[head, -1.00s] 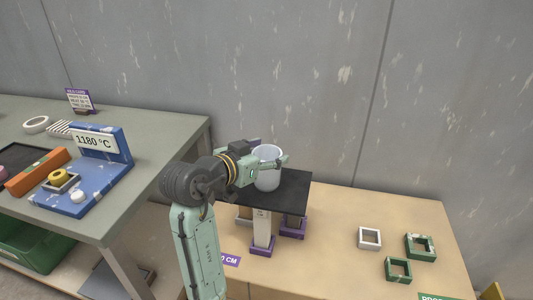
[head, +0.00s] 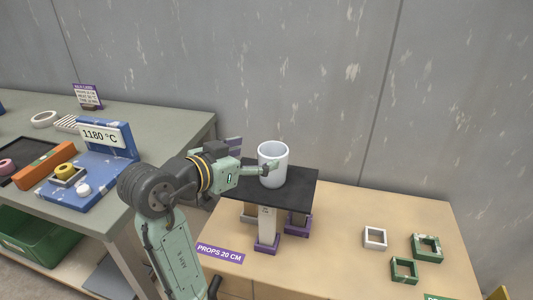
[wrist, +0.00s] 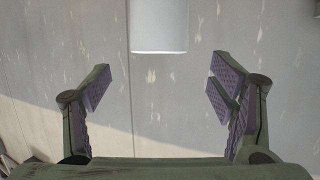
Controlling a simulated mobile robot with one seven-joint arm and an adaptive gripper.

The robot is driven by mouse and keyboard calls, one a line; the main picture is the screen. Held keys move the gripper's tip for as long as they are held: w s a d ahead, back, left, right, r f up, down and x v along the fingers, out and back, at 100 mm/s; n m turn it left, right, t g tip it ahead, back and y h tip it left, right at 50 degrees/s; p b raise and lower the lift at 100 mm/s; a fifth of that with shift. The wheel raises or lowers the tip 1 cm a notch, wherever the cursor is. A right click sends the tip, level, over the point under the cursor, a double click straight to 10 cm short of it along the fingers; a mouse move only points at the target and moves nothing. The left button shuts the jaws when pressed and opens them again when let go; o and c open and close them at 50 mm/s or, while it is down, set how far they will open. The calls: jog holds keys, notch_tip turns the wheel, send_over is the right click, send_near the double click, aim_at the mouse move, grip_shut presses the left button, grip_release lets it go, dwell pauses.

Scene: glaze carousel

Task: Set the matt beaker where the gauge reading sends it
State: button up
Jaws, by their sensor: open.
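The white beaker (head: 273,166) stands upright on a black slab (head: 300,186) raised on props. Its lower part also shows in the wrist view (wrist: 159,28), at the top centre. My gripper (head: 260,169) is open at the beaker's left, with one finger overlapping it in the head view. In the wrist view my gripper (wrist: 160,82) has its fingers wide apart, with clear gaps on both sides of the beaker and nothing held. The gauge (head: 101,135) on a blue stand reads 1180 °C. A purple-edged card (head: 87,95) stands behind; its small text is unreadable.
The slab rests on props with purple feet (head: 267,243), by a "PROPS 20 CM" label (head: 220,253). A white square ring (head: 374,237) and green ones (head: 404,270) lie to the right. The grey-green bench (head: 170,120) at left holds an orange block (head: 45,167).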

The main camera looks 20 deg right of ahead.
jog(key=shift+v, duration=2.15)
jog(key=shift+r, duration=0.1)
